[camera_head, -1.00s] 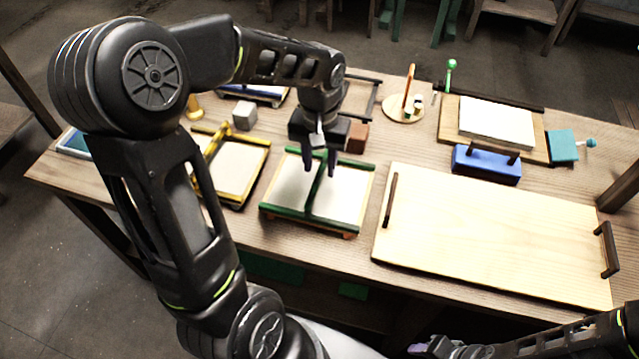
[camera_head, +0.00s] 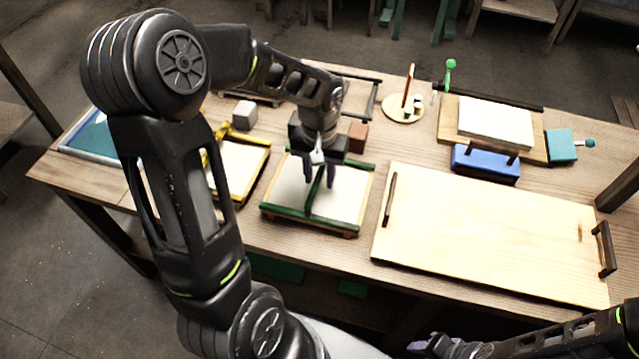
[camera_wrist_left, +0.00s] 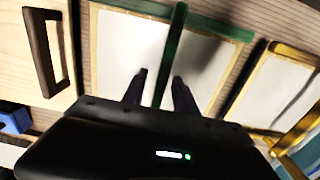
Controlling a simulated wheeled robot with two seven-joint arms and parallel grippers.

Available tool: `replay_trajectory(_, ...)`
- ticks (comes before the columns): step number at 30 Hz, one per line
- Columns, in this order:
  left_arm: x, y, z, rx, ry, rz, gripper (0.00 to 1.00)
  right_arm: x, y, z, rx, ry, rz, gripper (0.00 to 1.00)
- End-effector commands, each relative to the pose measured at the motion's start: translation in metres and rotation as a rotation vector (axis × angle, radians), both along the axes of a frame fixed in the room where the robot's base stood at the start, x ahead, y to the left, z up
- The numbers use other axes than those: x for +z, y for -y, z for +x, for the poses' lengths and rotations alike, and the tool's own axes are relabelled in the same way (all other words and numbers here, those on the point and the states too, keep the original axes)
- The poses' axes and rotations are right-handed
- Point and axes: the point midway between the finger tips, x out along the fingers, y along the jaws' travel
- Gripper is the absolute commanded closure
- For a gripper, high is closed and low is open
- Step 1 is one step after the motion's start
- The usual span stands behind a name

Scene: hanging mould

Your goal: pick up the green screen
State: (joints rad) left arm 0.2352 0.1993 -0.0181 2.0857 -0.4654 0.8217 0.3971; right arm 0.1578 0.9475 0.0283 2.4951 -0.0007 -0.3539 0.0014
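The green screen (camera_head: 340,200) is a flat pale panel with a green frame and a green bar across its middle. It lies on the table in front of my left arm. My left gripper (camera_head: 319,178) points down over it, with its two fingers apart on either side of the green bar. The left wrist view shows the green bar (camera_wrist_left: 172,50) running between the open fingers (camera_wrist_left: 158,85). I cannot tell whether the fingers touch the bar. My right gripper (camera_head: 425,345) shows only partly at the bottom edge, too little to read.
A yellow-framed screen (camera_head: 240,165) lies just left of the green one. A wide wooden board (camera_head: 490,230) with dark handles lies to the right.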

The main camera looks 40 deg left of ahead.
Motion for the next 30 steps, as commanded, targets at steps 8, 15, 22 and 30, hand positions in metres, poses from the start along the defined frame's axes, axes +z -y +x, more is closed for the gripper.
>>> replay_trajectory(8,0.0001,0.0000,0.0000,0.000,0.000,0.000,0.89,0.0000,0.0000,0.0000,0.000,0.000,0.000,0.64)
replay_trajectory(15,0.0001,0.0000,0.0000,0.000,0.000,0.000,1.00,0.0000,0.0000,0.0000,0.000,0.000,0.000,0.64)
replay_trajectory(22,0.0003,0.0000,0.0001,0.000,0.000,0.000,1.00,0.0001,0.0000,0.0000,0.000,0.000,0.000,0.64)
replay_trajectory(30,0.0036,-0.0002,0.0005,0.000,0.001,0.000,1.00,-0.0003,0.0000,0.0001,0.000,0.000,0.000,0.64)
